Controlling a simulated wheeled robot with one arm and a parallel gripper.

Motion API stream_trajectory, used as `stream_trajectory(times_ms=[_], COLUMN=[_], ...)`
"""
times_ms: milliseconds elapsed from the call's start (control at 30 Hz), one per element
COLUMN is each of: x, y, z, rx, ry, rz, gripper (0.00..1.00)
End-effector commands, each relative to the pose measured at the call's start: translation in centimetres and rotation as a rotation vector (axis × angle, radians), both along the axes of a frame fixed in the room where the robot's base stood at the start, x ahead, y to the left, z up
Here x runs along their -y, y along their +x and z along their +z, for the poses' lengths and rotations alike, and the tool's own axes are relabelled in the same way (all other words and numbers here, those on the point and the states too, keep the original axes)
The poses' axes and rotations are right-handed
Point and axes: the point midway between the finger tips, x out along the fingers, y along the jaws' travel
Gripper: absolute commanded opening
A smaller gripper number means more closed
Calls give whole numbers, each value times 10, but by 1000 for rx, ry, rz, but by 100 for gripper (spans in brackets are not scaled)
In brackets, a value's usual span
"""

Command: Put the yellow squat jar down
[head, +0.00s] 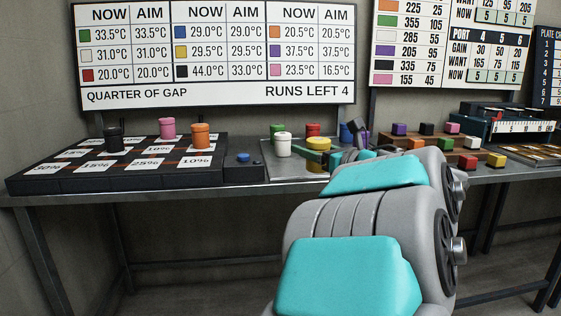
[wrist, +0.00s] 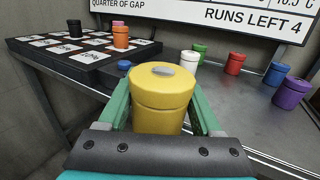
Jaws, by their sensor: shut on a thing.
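The yellow squat jar (wrist: 160,100) is held upright between the two green fingers of my gripper (wrist: 162,110), which is shut on it. Its round lid has a grey knob. In the head view the jar (head: 318,143) shows small at the metal tray, its lower part hidden by my gripper and arm. In the wrist view its base is hidden, so I cannot tell whether it touches the surface below.
Green, white (head: 283,144), red (wrist: 235,63), blue and purple jars (wrist: 292,92) stand on the metal tray (head: 268,168). A black board with percent squares (head: 60,176) holds black, pink and orange jars (head: 200,136). A blue button (head: 243,157) sits between.

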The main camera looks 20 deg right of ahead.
Motion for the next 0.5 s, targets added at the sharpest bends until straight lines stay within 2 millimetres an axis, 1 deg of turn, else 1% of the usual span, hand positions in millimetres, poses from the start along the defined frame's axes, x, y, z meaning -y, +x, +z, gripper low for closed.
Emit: stream_trajectory(times_ms=[133, 500], x=[-3, 0], y=[26, 99], z=[-2, -8], rx=[1, 0], ry=[2, 3], rz=[9, 6], gripper=[2, 2])
